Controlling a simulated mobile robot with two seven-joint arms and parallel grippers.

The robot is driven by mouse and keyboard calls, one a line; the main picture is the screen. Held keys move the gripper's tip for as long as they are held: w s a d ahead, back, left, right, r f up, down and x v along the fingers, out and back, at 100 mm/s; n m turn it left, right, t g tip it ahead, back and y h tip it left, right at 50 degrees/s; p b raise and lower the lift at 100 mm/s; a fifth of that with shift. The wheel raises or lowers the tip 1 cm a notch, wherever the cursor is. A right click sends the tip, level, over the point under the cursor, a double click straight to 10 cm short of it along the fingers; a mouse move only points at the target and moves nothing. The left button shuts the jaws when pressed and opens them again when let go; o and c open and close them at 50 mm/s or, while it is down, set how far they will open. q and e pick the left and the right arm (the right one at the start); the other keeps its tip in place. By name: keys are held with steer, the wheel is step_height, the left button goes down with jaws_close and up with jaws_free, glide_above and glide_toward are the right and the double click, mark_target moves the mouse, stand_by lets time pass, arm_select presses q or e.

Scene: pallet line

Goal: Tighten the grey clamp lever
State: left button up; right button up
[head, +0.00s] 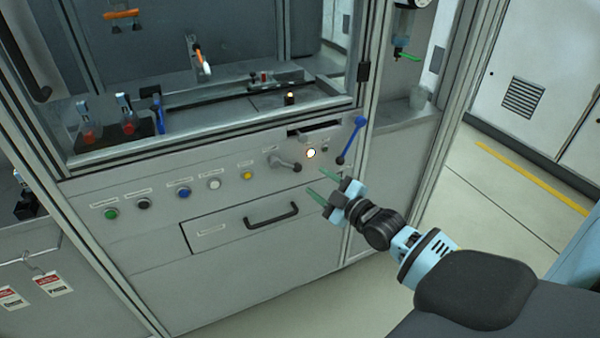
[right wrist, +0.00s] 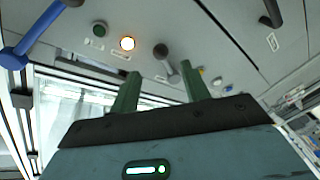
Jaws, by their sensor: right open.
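The grey clamp lever (head: 285,163) is on the front panel of the machine, with its dark knob end pointing right. It also shows in the right wrist view (right wrist: 168,62), in the gap between the fingers and beyond them. My right gripper (head: 315,181) is open and empty, with its green fingers pointing at the panel, a little below and right of the lever. The fingers also show in the right wrist view (right wrist: 161,84); they look apart from the lever. My left gripper is not in view.
A lit white button (head: 310,153) and a blue lever (head: 352,140) sit right of the grey lever. Several coloured buttons (head: 182,193) line the panel to the left. A drawer handle (head: 272,216) juts out below. The floor (head: 500,200) at right is clear.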

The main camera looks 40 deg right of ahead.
mark_target(300, 170)
steer(key=shift+w+a+b, duration=0.15)
steer(key=shift+w+b, duration=0.1)
steer(key=shift+w, duration=1.65)
steer(key=shift+w+a+b, duration=0.1)
steer(key=shift+w+b, duration=0.15)
steer(key=shift+w, duration=1.6)
jaws_close()
